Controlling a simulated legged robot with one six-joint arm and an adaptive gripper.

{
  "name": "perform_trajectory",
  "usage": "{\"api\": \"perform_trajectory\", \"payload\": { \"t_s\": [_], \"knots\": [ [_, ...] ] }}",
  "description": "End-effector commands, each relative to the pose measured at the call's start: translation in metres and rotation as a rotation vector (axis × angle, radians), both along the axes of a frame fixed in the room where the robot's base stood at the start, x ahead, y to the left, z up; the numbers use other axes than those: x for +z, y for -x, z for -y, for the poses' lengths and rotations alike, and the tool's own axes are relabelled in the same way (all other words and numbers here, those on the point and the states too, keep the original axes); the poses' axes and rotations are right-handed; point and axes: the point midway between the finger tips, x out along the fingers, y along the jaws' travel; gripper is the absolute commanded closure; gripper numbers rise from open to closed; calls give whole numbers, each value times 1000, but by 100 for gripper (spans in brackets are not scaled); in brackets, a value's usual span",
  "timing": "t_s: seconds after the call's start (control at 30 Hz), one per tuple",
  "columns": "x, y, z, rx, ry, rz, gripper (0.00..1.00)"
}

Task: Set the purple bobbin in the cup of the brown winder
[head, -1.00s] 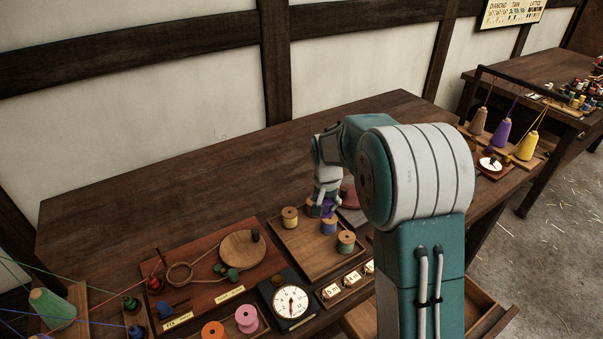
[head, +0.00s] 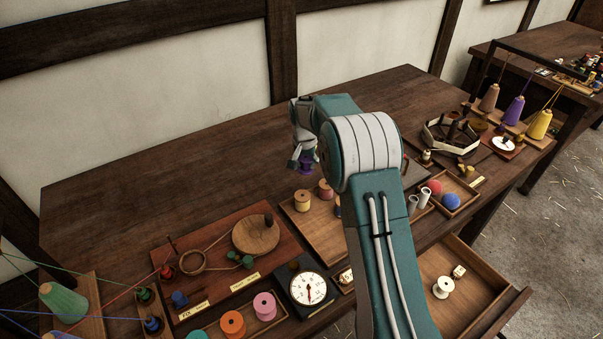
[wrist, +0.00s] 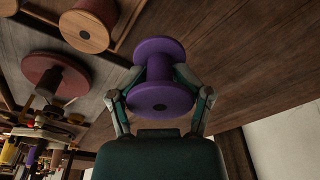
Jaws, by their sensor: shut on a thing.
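The purple bobbin (head: 306,166) is in my gripper (head: 302,158), held above the bare back part of the table. In the wrist view the purple bobbin (wrist: 160,52) sits between the two fingers of my gripper (wrist: 161,82), which are shut around its middle, with one flange towards the camera. The likely brown winder is a reddish-brown board (head: 222,288) at the front left, with a wooden wheel (head: 256,235) and a round, cup-like ring (head: 192,262) joined by a cord. My gripper is well to the right of and behind that ring. The ring looks empty.
A wooden tray (head: 318,228) with several bobbins lies between gripper and winder. A dial (head: 308,288) and orange and pink spools (head: 264,306) stand in front. A green cone (head: 64,302) with taut threads is at far left. The table's back left is clear.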

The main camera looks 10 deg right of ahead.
Motion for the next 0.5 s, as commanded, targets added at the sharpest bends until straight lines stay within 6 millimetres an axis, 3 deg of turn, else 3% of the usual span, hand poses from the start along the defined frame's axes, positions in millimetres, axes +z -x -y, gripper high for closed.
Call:
{"api": "perform_trajectory", "payload": {
  "t_s": [0.2,0.5],
  "knots": [
    [-32,-25,-6,1,-2,1,78],
    [-55,-34,-9,1,0,-3,78]
  ]
}}
